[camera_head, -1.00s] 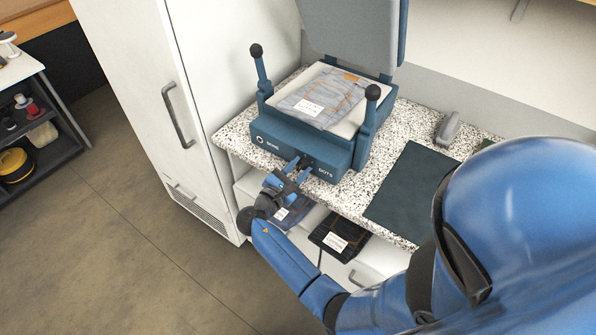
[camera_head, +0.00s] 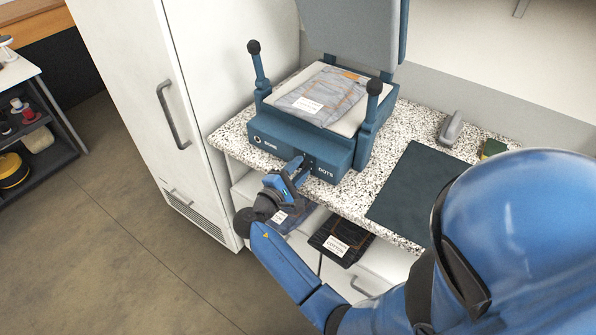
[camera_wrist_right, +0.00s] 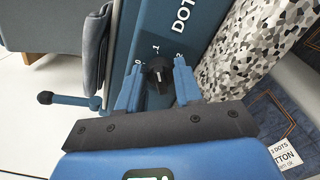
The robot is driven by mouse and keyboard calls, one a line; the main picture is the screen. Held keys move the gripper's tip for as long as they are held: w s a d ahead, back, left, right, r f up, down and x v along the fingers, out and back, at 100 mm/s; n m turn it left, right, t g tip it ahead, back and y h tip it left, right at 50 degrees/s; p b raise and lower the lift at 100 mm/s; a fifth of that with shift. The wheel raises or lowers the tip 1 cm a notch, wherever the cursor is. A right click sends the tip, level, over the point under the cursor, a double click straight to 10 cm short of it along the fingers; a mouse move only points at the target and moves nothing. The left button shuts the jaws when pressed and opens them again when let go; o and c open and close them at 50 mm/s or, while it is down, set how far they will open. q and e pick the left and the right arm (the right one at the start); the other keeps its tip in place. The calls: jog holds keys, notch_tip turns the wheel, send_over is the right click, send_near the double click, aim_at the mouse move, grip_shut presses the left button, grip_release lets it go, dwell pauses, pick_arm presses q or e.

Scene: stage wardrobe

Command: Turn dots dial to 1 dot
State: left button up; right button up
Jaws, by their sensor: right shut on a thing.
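The blue press (camera_head: 300,145) stands on the speckled counter, its lid raised. The black dots dial (camera_wrist_right: 158,74) is on its front face beside the word DOTS. In the right wrist view the marks 0, 1 and 2 fan around it. The dial has a small pale mark; I cannot tell surely which number it points to. My right gripper (camera_head: 301,170) is at the press front; its fingers (camera_wrist_right: 157,84) are shut on the dial, one on each side. In the head view the gripper mostly hides the dial. My left gripper is not in view.
Folded jeans (camera_head: 318,95) with a white label lie on the press bed. Two black-knobbed levers (camera_head: 259,68) flank it. A dark mat (camera_head: 415,190) and a grey stapler-like object (camera_head: 451,127) are on the counter. Labelled folded denim (camera_head: 341,238) lies below the counter. A white cabinet (camera_head: 150,110) stands left.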

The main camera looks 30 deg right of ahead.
dwell(0.3)
jog(key=o, duration=1)
jog(key=shift+a, duration=0.1)
jog(key=b+v, duration=0.1)
jog(key=v, duration=0.9)
jog(key=shift+s+a+f, duration=0.1)
jog(key=shift+s+a, duration=0.1)
jog(key=shift+a, duration=0.1)
